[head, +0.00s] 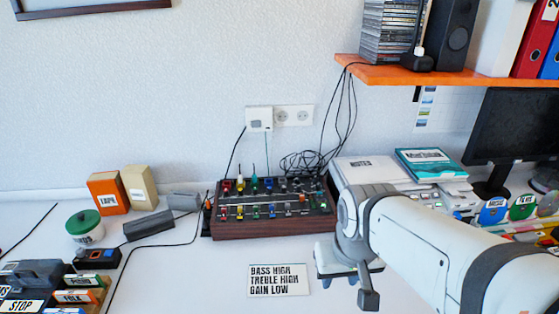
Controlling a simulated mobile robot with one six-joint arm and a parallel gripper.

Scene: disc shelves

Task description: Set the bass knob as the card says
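A wood-sided mixer (272,232) stands on the table against the back wall, with rows of small coloured knobs and sliders on its dark panel. The knob labels are too small to read, so I cannot tell which knob is the bass knob or how it is set. A white card (279,281) lies in front of the mixer and reads BASS HIGH, TREBLE HIGH, GAIN LOW. My gripper (346,283) hangs right of the card, in front of the mixer's right end, apart from the knobs. It points down and away, and its fingertips are not clear. I see nothing held.
Black cables (318,163) hang behind the mixer from an orange shelf (450,76). Left are an orange box (107,193), a green-lidded jar (85,228) and labelled disc bins (73,297). Table around the card is clear.

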